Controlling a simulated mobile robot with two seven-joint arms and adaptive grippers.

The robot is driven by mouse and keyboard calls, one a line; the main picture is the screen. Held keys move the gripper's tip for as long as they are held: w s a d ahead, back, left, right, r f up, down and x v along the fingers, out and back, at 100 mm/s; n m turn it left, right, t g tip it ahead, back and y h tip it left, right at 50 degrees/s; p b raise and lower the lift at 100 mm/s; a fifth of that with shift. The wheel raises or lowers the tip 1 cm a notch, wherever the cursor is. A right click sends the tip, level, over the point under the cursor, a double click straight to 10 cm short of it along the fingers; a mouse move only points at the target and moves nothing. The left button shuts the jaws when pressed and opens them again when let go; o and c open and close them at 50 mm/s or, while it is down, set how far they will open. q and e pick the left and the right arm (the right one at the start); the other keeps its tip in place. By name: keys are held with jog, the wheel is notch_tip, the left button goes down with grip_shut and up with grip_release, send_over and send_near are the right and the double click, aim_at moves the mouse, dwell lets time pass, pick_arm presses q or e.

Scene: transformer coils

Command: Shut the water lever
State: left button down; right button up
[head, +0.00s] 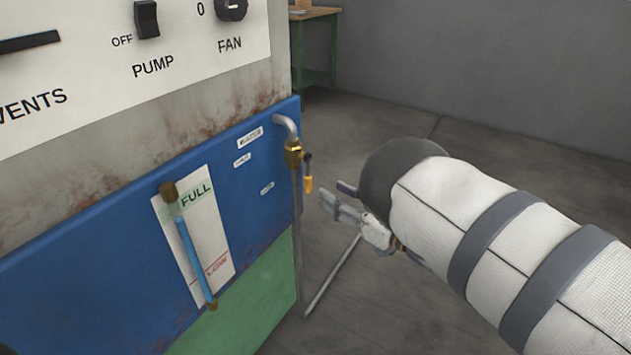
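The water lever (308,182) is a small handle with a yellow grip, hanging down beside a brass valve (293,151). The valve sits on a grey pipe (287,123) at the right edge of the blue panel, close to a small label that seems to read WATER (250,137). My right gripper (342,198) is to the right of the lever and apart from it, fingers pointing left toward it. Its fingers are spread with a gap between them and hold nothing. My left gripper is not in view.
The blue panel (120,235) carries a sight gauge (196,245) marked FULL and LOW. Above it are the PUMP switch (147,20) and FAN knob (231,8). A pipe runs down to the floor. A green table (318,12) stands behind. Floor right of the cabinet is open.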

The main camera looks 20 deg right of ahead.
aim_at(311, 180)
jog(key=b+x, duration=0.1)
jog(key=x, duration=0.7)
jog(key=shift+f, duration=0.1)
jog(key=shift+d, duration=0.1)
grip_shut()
